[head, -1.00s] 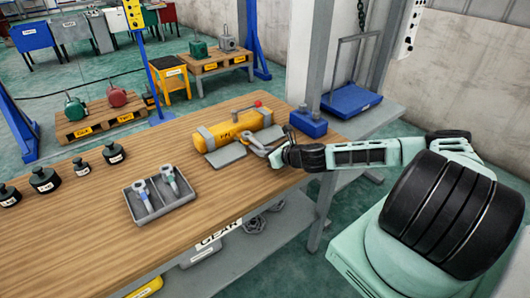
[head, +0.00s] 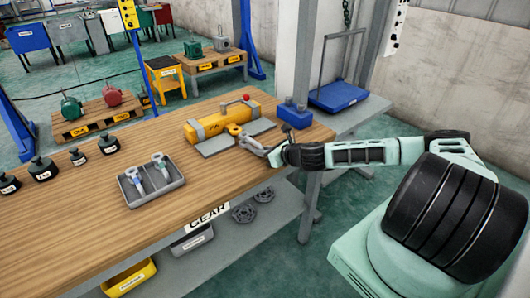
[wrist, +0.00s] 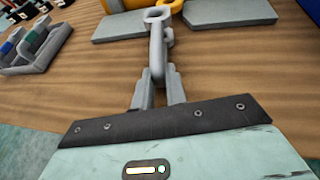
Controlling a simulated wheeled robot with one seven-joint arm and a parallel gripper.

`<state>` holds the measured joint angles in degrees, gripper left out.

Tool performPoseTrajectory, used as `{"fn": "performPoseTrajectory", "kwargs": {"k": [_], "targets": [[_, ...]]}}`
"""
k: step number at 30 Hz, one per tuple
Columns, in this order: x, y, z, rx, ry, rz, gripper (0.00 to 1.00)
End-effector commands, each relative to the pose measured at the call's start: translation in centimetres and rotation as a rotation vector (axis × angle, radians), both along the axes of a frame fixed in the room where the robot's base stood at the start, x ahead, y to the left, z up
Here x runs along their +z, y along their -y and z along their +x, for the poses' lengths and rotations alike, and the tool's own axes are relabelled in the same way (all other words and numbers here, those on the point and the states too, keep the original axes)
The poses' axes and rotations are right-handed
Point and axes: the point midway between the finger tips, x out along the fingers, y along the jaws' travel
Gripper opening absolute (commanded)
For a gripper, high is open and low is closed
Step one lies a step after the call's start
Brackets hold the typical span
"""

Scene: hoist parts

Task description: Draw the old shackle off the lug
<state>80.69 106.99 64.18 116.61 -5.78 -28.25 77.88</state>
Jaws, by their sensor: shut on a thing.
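The old shackle (head: 252,147) is a grey metal piece. It stretches from my gripper (head: 273,155) towards the yellow lug (head: 235,130) on the front of the yellow hoist body (head: 221,119). In the wrist view my gripper (wrist: 156,85) is shut on the near end of the shackle (wrist: 157,48), which stands out ahead of the fingers. The shackle's far end overlaps the lug (wrist: 174,5) at the top of the picture. I cannot tell whether they are still linked or only close. Most of the hoist is cut off in the wrist view.
Grey plates (head: 217,146) lie before the hoist. A blue block (head: 294,113) stands to its right on the wooden bench (head: 90,220). Bare wood lies between tray and hoist.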

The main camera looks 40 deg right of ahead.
Motion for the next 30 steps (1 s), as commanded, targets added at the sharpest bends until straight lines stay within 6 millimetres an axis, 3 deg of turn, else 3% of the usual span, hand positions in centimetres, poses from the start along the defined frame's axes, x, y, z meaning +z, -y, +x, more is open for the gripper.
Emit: {"fn": "performPoseTrajectory", "kwargs": {"k": [9, 10, 12, 13, 23, 30], "targets": [[-0.1, 0.0, 0.0, 0.0, -0.002, 0.0, 0.0], [-0.1, 0.0, 0.0, 0.0, -0.002, 0.0, 0.16], [-0.1, 0.0, 0.0, 0.0, -0.002, -0.001, 0.36], [-0.1, 0.0, 0.0, 0.0, -0.002, -0.001, 0.39], [0.1, 0.2, -0.2, -0.001, 0.0, 0.0, 0.39], [1.3, 1.1, -3.5, -0.003, 0.0, -0.003, 0.39]]}}
